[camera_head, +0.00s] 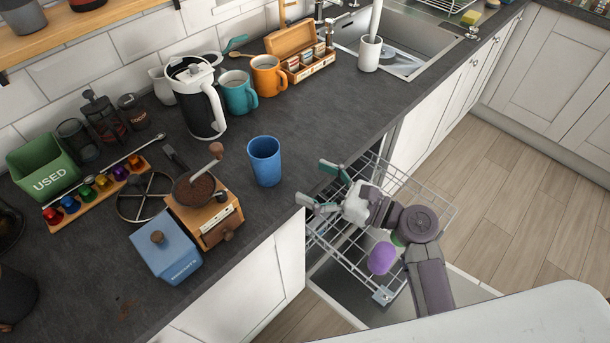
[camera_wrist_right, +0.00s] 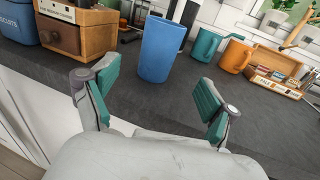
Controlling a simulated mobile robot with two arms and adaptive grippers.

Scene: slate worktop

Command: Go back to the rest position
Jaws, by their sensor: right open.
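My right gripper (camera_head: 323,186) is open and empty, with teal pads on its fingers. It is over the wire dishwasher rack, near the worktop's front edge. In the right wrist view the gripper (camera_wrist_right: 160,95) has its fingers spread wide, facing a blue cup (camera_wrist_right: 160,52) that stands beyond them. In the head view the blue cup (camera_head: 264,162) stands upright on the worktop, apart from the fingers. My left gripper is in neither view.
The pulled-out rack (camera_head: 440,198) holds a purple cup (camera_head: 381,258) under my right arm. A coffee grinder (camera_head: 205,208), blue box (camera_head: 165,253), kettle (camera_head: 200,100), teal mug (camera_head: 238,92) and orange mug (camera_head: 267,77) stand on the slate worktop (camera_head: 320,115). Worktop right of the blue cup is clear.

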